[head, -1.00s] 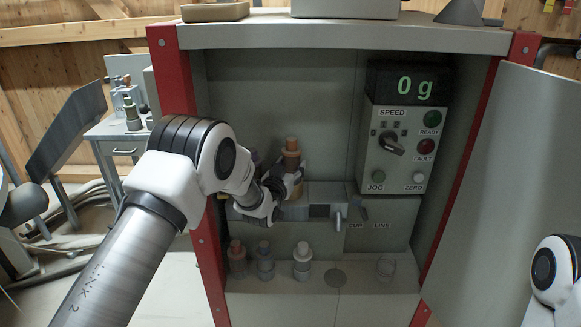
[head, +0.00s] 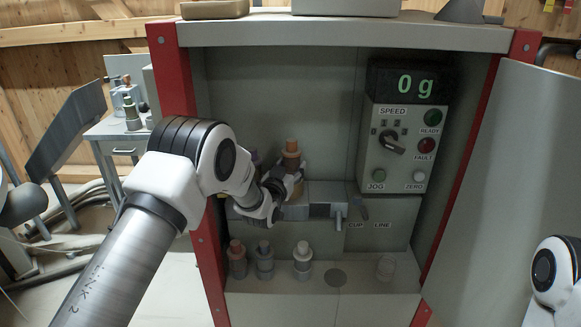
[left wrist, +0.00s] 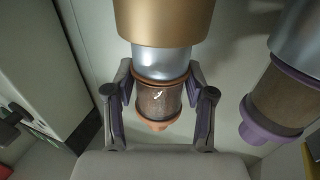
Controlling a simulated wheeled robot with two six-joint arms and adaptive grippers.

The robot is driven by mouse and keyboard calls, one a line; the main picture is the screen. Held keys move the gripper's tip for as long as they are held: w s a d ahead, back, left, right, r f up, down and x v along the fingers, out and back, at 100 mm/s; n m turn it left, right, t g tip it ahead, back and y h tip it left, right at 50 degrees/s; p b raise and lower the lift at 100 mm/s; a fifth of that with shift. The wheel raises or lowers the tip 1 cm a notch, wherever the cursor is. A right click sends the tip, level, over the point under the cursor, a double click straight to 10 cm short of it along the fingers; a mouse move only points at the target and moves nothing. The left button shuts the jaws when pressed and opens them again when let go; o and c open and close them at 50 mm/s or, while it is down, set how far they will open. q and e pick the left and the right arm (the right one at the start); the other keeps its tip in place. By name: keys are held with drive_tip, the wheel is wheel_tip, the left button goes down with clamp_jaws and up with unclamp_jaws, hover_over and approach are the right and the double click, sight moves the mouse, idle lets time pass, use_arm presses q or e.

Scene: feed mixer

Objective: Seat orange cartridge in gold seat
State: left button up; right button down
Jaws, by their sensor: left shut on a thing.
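The orange cartridge (head: 291,150) stands upright in the cabinet, its orange end up. In the left wrist view, the cartridge (left wrist: 158,98) has a brown clear body between orange bands and a silver end. My left gripper (head: 284,184) is shut on it, with a finger on each side of its body in the wrist view (left wrist: 160,85). The gold seat (left wrist: 165,22) is in line with the cartridge, and the silver end meets its rim. How deep the end sits is hidden. The seat (head: 298,188) is partly hidden by my gripper in the head view.
A purple-banded cartridge (left wrist: 275,105) stands close beside. The control panel (head: 392,148) and display reading 0 g (head: 415,85) are at the right. The cabinet's red post (head: 180,85) is near my arm.

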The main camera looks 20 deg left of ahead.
use_arm(q)
drive_tip(key=shift+f+b, duration=1.05)
drive_tip(key=shift+f, duration=0.4)
drive_tip(key=o, duration=1.4)
drive_tip(key=s, duration=1.2)
drive_tip(key=shift+a, duration=0.2)
